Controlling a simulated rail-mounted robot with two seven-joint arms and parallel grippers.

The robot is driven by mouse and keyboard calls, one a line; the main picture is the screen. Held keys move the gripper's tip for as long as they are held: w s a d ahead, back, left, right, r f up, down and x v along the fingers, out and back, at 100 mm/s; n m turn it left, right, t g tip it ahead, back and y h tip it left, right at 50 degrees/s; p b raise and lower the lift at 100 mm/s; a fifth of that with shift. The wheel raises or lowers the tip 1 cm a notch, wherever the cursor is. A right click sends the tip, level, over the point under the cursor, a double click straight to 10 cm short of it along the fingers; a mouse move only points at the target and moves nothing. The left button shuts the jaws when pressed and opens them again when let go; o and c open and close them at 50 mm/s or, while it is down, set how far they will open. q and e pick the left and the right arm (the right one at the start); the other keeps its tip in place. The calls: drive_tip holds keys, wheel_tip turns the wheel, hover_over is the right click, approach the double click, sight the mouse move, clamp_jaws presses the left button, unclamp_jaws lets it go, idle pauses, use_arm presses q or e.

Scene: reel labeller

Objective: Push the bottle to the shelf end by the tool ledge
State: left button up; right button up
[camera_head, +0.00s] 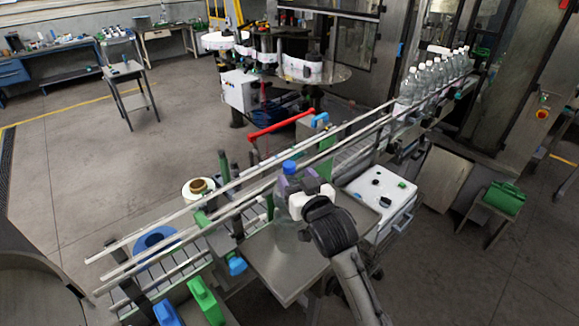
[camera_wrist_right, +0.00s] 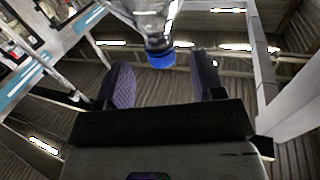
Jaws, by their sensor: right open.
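A clear bottle with a blue cap (camera_head: 290,167) stands upright at the near side of the conveyor rails, above the steel shelf plate (camera_head: 285,276). Its see-through body is partly hidden by my right gripper (camera_head: 289,186). In the right wrist view the bottle's neck and blue cap (camera_wrist_right: 160,57) show between the two purple-padded fingers of my right gripper (camera_wrist_right: 158,78). The fingers are spread, with a gap on each side of the cap. Whether one touches the body, I cannot tell. My left gripper is out of view. I cannot make out which part is the tool ledge.
The conveyor rails (camera_head: 235,195) run just behind the bottle. Several clear bottles (camera_head: 432,78) stand in a row at their far right. A white box (camera_head: 379,193) on a cart is right of the shelf. Green (camera_head: 204,299) and blue parts are at the front left.

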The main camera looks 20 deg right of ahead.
sight(292, 173)
drive_tip(key=shift+w+a+p, duration=0.1)
drive_tip(key=shift+w+p, duration=0.25)
drive_tip(key=shift+w, duration=2)
clamp_jaws()
